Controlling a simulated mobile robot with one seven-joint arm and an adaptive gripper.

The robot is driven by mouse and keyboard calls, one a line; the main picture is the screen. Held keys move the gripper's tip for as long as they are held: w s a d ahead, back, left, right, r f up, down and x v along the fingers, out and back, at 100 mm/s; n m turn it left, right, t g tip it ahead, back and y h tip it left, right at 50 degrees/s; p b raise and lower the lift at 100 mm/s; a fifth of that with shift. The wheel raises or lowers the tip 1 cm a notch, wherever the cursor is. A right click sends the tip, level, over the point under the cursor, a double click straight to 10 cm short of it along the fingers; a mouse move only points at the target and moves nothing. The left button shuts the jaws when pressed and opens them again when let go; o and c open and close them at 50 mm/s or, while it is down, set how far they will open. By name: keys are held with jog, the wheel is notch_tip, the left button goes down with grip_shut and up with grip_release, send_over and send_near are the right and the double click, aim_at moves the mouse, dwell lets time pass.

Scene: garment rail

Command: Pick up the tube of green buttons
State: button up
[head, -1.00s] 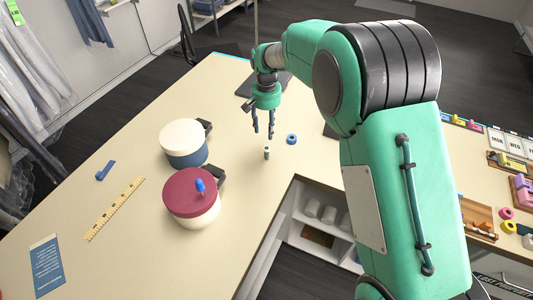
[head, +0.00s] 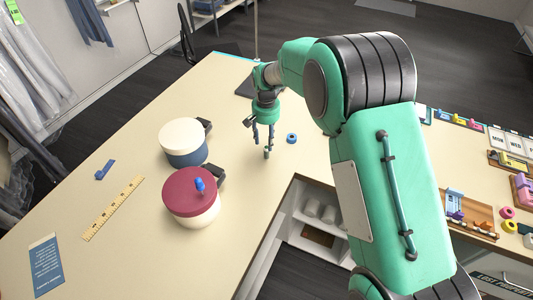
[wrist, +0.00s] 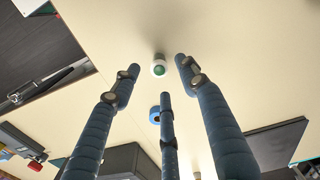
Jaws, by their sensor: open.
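The tube of green buttons (head: 267,155) is a small upright cylinder standing on the beige worktop, near its inner corner. My gripper (head: 264,144) has slim blue fingers pointing down, open and spread just above the tube. Nothing is held. In the wrist view the fingers (wrist: 157,77) are apart from each other, and I cannot tell whether any touches the tube.
A blue ring (head: 292,138) lies close to the right of the tube. A maroon-lidded pot (head: 191,193) and a cream-lidded blue pot (head: 184,140) stand to the left. A yellow ruler (head: 113,208) lies farther left. The worktop's inner edge and shelves (head: 320,209) are nearby.

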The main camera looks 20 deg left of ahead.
aim_at(266, 147)
jog(key=shift+f, duration=0.75)
jog(key=shift+f, duration=0.1)
jog(key=shift+d+f, duration=0.1)
jog(key=shift+f, duration=2.45)
grip_shut()
